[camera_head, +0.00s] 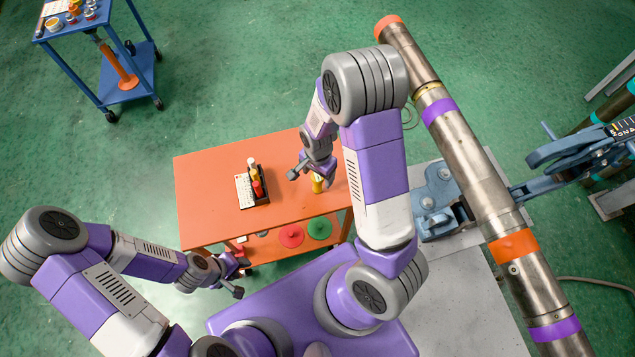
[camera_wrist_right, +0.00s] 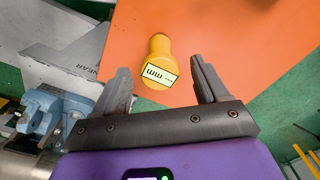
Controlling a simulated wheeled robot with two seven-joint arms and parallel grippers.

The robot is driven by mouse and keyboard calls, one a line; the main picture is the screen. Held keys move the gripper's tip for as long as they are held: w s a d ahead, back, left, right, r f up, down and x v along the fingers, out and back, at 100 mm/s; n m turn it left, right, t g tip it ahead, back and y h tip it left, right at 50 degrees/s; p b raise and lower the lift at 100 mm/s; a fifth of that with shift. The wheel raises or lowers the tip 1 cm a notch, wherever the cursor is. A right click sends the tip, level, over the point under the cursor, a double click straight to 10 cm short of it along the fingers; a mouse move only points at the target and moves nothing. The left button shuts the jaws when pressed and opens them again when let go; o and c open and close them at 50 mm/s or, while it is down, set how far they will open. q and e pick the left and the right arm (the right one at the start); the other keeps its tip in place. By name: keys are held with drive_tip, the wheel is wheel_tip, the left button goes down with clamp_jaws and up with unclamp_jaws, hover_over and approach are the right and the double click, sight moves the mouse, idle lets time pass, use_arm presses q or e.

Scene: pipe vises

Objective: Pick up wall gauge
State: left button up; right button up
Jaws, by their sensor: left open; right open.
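The wall gauge (camera_wrist_right: 160,58) is a yellow, knobbed piece with a white label marked "mm". It stands on the orange table, and in the head view the yellow piece (camera_head: 317,184) shows near the table's right side. My right gripper (camera_wrist_right: 165,85) is open, with the gauge ahead of and between its two fingers in the wrist view; I see no contact. In the head view my right gripper (camera_head: 309,174) is over the table, partly covering the gauge.
The orange table (camera_head: 210,180) also holds a small rack (camera_head: 247,190) with a white card and yellow and red pieces. Red and green discs (camera_head: 291,235) lie on the lower shelf. A long pipe (camera_head: 470,160) in a blue vise (camera_head: 438,200) stands at the right. The table's left part is clear.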

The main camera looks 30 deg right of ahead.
drive_tip(key=shift+f, duration=0.85)
drive_tip(key=shift+c, duration=0.4)
drive_tip(key=c, duration=1.1)
